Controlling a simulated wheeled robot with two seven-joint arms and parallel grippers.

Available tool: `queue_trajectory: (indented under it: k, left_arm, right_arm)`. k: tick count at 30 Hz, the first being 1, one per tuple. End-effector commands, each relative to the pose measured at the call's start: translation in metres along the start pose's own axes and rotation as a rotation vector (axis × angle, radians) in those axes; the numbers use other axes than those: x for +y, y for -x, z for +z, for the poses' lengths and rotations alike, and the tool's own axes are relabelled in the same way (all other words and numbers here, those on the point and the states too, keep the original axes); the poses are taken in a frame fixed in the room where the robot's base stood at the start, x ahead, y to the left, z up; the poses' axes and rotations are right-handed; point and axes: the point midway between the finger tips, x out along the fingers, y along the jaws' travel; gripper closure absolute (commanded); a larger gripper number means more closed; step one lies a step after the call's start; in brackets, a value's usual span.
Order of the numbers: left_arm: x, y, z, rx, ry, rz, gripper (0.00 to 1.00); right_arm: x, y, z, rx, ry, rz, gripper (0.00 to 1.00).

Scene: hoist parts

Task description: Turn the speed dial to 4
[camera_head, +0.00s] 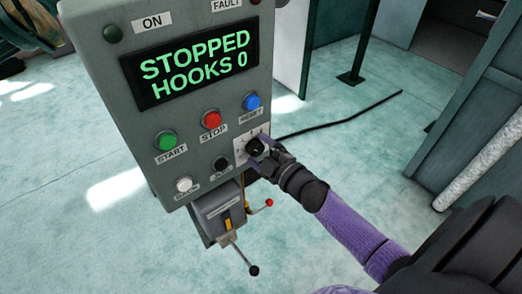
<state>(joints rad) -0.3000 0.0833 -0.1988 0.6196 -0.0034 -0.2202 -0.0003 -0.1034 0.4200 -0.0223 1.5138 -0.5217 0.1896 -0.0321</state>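The speed dial (255,146) is a black knob on a pale square plate at the lower right of the grey control panel (135,105). The marks on the plate are too small to read, and the fingers hide part of it. My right gripper (264,155) is at the dial, coming in from the lower right on its purple arm. Its fingers appear to be around or against the knob; I cannot tell whether they grip it. The display (194,68) reads "STOPPED HOOKS 0". My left gripper is not in view.
The panel has a green START button (167,141), a red STOP button (212,120), a blue RESET button (251,102), a white button (184,184) and a small black knob (221,164). Below hangs a grey box (217,211) with levers. A dark cable (345,119) lies on the floor.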

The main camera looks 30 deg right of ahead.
Motion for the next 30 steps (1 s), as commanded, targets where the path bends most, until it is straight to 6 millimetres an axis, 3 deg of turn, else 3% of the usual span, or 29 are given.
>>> queue_trajectory:
  k: [11,14,22,30]
  left_arm:
    - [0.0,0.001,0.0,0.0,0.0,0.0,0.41]
    - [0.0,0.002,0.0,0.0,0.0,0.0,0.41]
    - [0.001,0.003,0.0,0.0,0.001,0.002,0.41]
    - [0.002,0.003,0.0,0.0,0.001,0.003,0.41]
  right_arm:
    - [0.0,0.004,0.0,0.0,-0.001,0.0,0.05]
    - [0.0,0.019,0.0,-0.001,0.0,-0.002,0.05]
    - [-0.001,0.083,0.0,-0.001,-0.001,-0.002,0.05]
    - [0.0,0.1,0.0,0.001,-0.001,0.001,0.05]
